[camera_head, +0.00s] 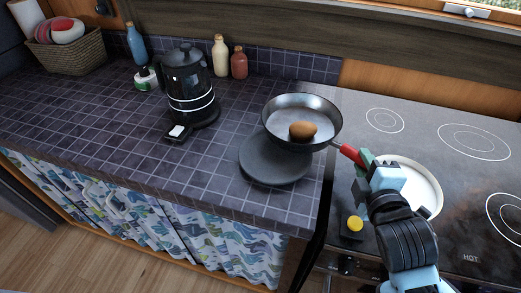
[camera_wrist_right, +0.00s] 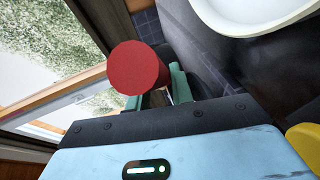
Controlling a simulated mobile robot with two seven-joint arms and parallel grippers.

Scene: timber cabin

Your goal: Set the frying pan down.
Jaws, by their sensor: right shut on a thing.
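The frying pan (camera_head: 284,117) is dark with a red handle (camera_head: 350,153). A brown rounded food item (camera_head: 303,130) lies in it. My right gripper (camera_head: 362,160) is shut on the handle; the red handle end (camera_wrist_right: 138,68) shows between the green fingers in the wrist view. The pan overlaps the far right part of a dark round slab (camera_head: 268,165) on the tiled counter, near the stove edge. The pan looks about level; whether it touches the slab or hangs above it I cannot tell. My left gripper is not in view.
A white plate (camera_head: 428,191) lies on the black stove (camera_head: 440,108), partly behind my right arm. A black kettle (camera_head: 187,85) stands left on the counter. Bottles (camera_head: 220,56) stand at the back. A basket (camera_head: 75,55) is far left. The front left tiles are clear.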

